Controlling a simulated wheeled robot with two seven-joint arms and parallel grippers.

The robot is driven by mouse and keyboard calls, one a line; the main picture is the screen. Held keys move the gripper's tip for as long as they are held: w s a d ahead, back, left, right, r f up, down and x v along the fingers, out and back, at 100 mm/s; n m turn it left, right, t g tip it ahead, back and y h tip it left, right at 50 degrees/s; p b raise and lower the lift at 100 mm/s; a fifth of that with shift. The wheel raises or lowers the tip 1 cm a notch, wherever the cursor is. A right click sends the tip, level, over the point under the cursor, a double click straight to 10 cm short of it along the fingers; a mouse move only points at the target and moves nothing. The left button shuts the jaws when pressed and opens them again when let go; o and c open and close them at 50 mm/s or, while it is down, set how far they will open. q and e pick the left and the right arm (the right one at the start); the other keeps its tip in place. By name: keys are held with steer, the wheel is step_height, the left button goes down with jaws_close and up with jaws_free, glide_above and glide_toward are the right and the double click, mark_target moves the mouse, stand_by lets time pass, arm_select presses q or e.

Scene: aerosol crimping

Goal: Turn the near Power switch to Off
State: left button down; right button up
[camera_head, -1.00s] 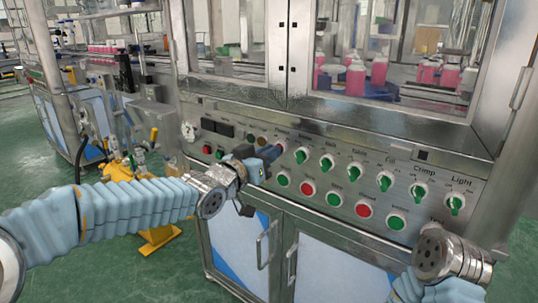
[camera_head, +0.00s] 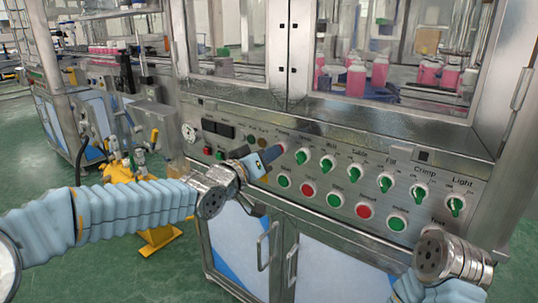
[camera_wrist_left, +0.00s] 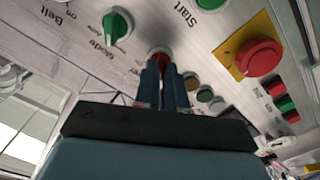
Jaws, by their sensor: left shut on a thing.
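The near Power switch (camera_wrist_left: 159,52) shows as a bit of red in the left wrist view, mostly hidden behind my fingertips. My left gripper (camera_wrist_left: 166,68) is shut on it, with its two dark fingers close together at the panel. In the head view the left gripper (camera_head: 275,153) reaches the upper row of the panel at its left part and covers the switch, so its pointer cannot be read. Of my right arm only the wrist (camera_head: 445,257) shows at the lower right; its fingers are not visible.
Green knobs stand to the right, the nearest being the Mode knob (camera_wrist_left: 117,25). Lit push buttons lie below, including a green Start button (camera_wrist_left: 211,3). A red emergency button (camera_wrist_left: 258,56) on a yellow plate is close by. Cabinet doors (camera_head: 320,268) are under the panel.

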arm_select(q)
steer(key=c, duration=1.2)
jaws_free()
steer(key=shift+s+a, duration=0.1)
steer(key=v, duration=1.3)
steer(key=shift+s+a+p, duration=0.2)
steer(key=shift+s+p, duration=0.05)
steer(key=shift+p, duration=0.15)
